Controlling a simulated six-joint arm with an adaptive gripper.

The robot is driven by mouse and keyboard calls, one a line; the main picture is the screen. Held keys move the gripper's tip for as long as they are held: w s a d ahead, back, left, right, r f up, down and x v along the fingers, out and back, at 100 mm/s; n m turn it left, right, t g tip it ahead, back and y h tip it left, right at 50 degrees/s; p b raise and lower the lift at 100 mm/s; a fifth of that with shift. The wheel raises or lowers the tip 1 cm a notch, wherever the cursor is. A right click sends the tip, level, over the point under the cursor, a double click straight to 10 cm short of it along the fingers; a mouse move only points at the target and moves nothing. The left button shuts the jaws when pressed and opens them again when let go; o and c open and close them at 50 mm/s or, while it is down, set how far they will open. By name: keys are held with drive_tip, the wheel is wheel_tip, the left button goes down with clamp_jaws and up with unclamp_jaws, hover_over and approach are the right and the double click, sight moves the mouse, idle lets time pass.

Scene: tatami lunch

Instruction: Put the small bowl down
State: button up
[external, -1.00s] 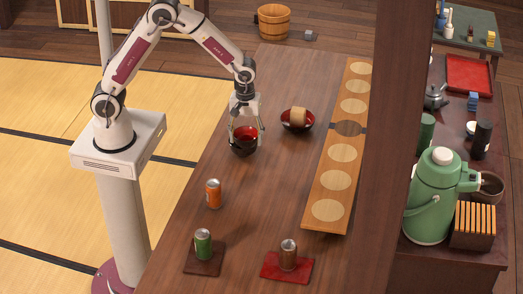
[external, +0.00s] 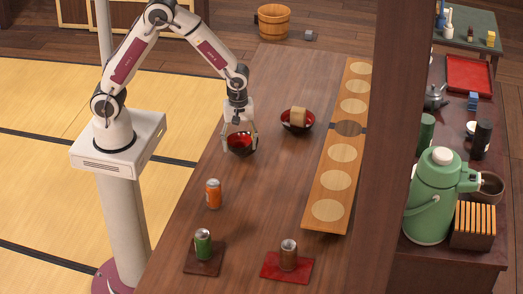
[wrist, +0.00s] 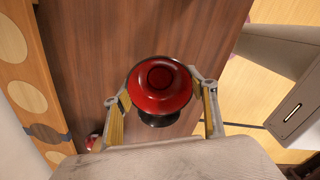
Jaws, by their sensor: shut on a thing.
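The small bowl (external: 241,144), red inside and dark outside, is at the left side of the long wooden table. My gripper (external: 240,147) points down over it with its fingers at opposite sides, shut on the bowl. In the wrist view the bowl (wrist: 160,80) sits between the two fingers, its red inside facing the camera. A dark round part shows just below its rim there, and I cannot tell if it is the bowl's own underside. I cannot tell whether the bowl touches the table.
A second dark bowl (external: 298,127) with a tan block (external: 298,115) stands to the right. An orange can (external: 213,194) stands in front. A green can (external: 203,243) and a brown can (external: 288,253) stand on mats. A board with pale discs (external: 318,187) lies right.

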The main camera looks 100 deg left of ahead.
hover_over(240, 175)
drive_tip(key=shift+a+f, duration=0.1)
drive_tip(key=shift+f, duration=3)
drive_tip(key=shift+f, duration=1.85)
drive_tip(key=shift+f, duration=0.2)
drive_tip(key=o, duration=1.2)
drive_tip(key=shift+o, duration=0.2)
drive_tip(key=shift+r, duration=0.2)
wheel_tip(240, 175, up, 11)
drive_tip(key=shift+r, duration=0.5)
